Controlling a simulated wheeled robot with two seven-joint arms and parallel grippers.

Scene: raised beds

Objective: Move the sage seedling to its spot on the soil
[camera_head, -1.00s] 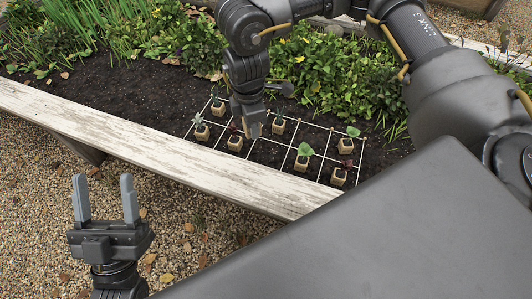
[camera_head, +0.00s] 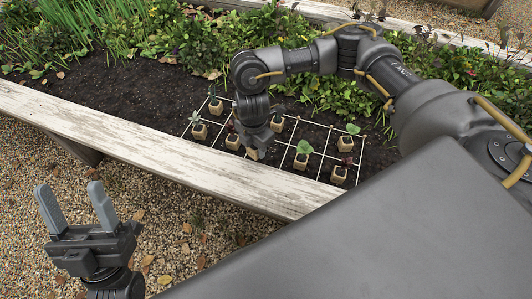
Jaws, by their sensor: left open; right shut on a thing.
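My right gripper (camera_head: 254,141) points down over the string grid (camera_head: 318,151) on the dark soil. It is shut on a small beige pot (camera_head: 253,154), which shows below it at the grid's near side. The plant in this pot is hidden by my gripper and wrist, so I cannot tell whether it is the sage seedling, or whether the pot touches the soil. A grey-green seedling (camera_head: 198,120) stands in a pot at the grid's left. My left gripper (camera_head: 72,190) is open and empty above the gravel, outside the bed.
Several other potted seedlings stand close by, including a dark red one (camera_head: 233,138), a bright green one (camera_head: 303,152) and another red one (camera_head: 341,169). A white weathered plank (camera_head: 130,137) edges the bed in front. Dense leafy plants (camera_head: 330,85) grow behind. Bare soil lies left of the grid.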

